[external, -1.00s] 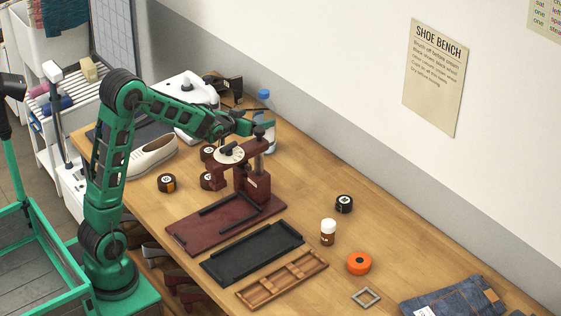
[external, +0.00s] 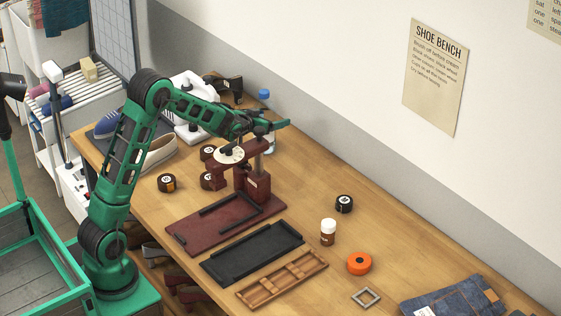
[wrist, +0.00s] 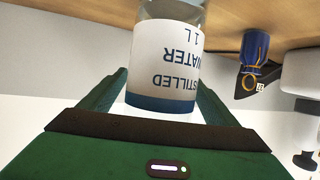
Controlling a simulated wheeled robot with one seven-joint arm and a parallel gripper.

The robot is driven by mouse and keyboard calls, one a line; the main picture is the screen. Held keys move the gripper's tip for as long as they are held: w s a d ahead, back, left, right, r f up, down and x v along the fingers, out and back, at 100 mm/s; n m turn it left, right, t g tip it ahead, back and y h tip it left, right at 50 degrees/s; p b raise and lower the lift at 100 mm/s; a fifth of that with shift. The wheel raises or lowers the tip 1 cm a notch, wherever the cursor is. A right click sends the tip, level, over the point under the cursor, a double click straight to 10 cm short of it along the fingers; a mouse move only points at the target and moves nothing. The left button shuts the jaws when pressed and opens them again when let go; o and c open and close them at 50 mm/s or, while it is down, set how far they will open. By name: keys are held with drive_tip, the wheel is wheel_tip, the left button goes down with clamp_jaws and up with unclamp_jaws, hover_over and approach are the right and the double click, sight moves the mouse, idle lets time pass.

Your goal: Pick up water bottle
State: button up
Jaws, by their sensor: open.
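The water bottle (external: 264,94) has a blue cap and stands at the back of the bench near the wall. My gripper (external: 278,124) hides most of its body in the external view. In the wrist view the clear bottle (wrist: 163,60) appears upside down, with a white label reading distilled water, 1 L, and a dark blue band. The gripper (wrist: 158,92) is open there, one green finger on each side of the bottle. I cannot tell whether either finger touches it.
A dark red press (external: 255,187) stands just in front of the gripper. The bench's right half has free wood between items.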

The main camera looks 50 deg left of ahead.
drive_tip(key=shift+w+a+f, duration=0.1)
drive_tip(key=shift+w+f, duration=0.05)
drive_tip(key=shift+w, duration=0.15)
drive_tip(key=shift+c, duration=0.6)
drive_tip(key=c, duration=1.9)
drive_tip(key=shift+r, duration=0.2)
drive_tip(key=shift+c, duration=0.2)
